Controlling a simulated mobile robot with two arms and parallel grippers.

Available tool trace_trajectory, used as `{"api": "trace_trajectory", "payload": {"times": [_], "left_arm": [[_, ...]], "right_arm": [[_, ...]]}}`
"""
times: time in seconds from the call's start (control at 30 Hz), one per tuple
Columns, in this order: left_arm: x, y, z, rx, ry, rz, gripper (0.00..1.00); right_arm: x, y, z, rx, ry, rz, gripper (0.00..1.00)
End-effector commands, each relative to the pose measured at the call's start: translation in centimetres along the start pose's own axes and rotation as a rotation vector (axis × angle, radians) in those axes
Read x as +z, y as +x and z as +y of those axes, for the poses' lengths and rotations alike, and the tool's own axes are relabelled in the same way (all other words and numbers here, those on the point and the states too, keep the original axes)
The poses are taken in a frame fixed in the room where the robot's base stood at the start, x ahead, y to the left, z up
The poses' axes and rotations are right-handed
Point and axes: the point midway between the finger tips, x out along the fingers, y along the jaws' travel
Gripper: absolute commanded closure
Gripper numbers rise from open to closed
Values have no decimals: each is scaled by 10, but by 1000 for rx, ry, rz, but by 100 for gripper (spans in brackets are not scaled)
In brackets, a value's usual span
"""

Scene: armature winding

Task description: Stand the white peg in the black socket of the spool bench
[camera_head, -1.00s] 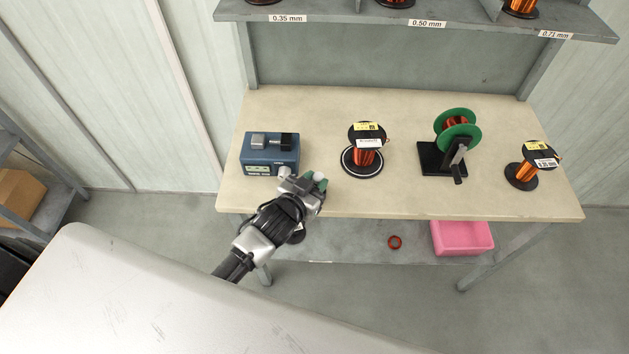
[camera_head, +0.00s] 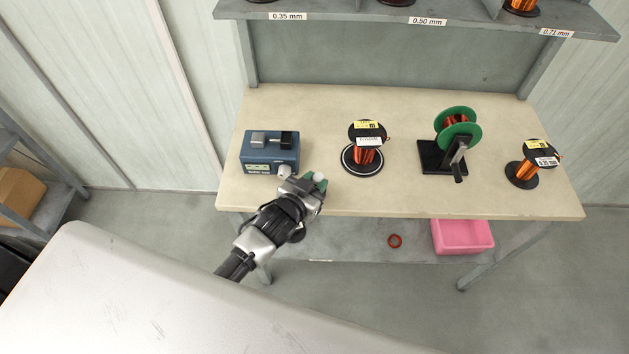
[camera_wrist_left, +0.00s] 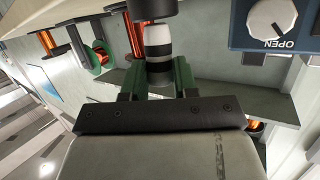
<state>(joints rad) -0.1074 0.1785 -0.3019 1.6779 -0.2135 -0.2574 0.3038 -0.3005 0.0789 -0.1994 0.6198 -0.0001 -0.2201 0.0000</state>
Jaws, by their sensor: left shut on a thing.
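The white peg (camera_wrist_left: 159,38), with dark bands, is held between the green fingertips of my left gripper (camera_wrist_left: 158,78) in the left wrist view. Its white end (camera_head: 320,176) shows in the head view at the gripper. My left gripper (camera_head: 314,182) is shut on it above the front left part of the spool bench (camera_head: 400,198). A black cylindrical piece (camera_wrist_left: 154,8) lies at the peg's far end in the wrist view. I cannot tell if it is the socket or whether the peg is in it. No socket shows clearly in the head view. My right gripper is out of view.
A blue box (camera_head: 270,153) with a knob (camera_wrist_left: 272,18) stands close left of my gripper. A copper spool (camera_head: 366,152) stands to the right, then a green reel on a black stand (camera_head: 430,158) and another spool (camera_head: 522,172). A pink bin (camera_head: 462,238) sits below.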

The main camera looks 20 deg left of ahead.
Motion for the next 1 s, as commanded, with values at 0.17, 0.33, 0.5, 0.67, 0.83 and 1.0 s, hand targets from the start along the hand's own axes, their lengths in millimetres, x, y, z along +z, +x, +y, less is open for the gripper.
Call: {"api": "trace_trajectory", "payload": {"times": [0.17,0.33,0.5,0.67,0.83,1.0], "left_arm": [[1,0,0,0,0,0,90],[1,0,0,0,0,1,90],[1,0,0,0,0,1,90],[4,1,0,0,0,1,90],[8,2,0,0,-1,1,90],[12,4,1,0,-1,2,90]], "right_arm": [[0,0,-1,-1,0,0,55],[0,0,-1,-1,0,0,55],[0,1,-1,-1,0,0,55],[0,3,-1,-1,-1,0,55],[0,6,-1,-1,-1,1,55],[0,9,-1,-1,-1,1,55]]}}
